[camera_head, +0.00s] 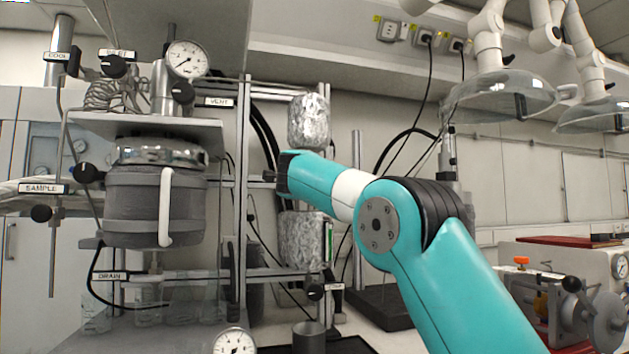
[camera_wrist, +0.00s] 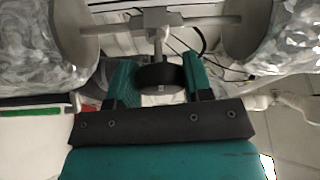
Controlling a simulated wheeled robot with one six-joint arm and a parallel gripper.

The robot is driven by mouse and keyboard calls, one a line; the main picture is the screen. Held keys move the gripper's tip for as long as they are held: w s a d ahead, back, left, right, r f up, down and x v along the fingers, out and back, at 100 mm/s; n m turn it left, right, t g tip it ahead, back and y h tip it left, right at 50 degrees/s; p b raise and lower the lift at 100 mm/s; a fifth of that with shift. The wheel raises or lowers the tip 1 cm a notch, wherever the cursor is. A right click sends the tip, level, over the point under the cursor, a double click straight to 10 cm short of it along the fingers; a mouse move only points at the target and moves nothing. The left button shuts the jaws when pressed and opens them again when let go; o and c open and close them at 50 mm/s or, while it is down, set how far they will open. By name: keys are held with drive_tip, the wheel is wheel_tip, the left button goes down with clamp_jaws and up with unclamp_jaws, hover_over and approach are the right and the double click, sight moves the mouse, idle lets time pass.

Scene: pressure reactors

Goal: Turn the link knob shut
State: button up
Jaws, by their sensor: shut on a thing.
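The link knob (camera_wrist: 160,77) is a dark round knob on a short metal stem. The stem joins a T-shaped fitting (camera_wrist: 158,18) on a pipe between two foil-wrapped vessels. My gripper (camera_wrist: 159,72) has one teal finger on each side of the knob and is shut on it. In the head view my gripper (camera_head: 284,173) is at the gap between the upper foil-wrapped vessel (camera_head: 309,121) and the lower foil-wrapped vessel (camera_head: 303,240). My arm hides the knob there, and its turn angle cannot be told.
A grey reactor (camera_head: 155,205) with labelled black knobs and a pressure gauge (camera_head: 187,59) stands left. A metal post (camera_head: 241,200) is close by my gripper. Black hoses (camera_head: 268,140) run behind it. Lamp hoods (camera_head: 500,95) hang at upper right.

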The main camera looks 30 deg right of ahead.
drive_tip(key=o, duration=0.9)
drive_tip(key=b+v, duration=0.5)
drive_tip(key=v, duration=1.2)
drive_tip(key=shift+s+a+f, duration=0.1)
drive_tip(key=shift+a, duration=0.05)
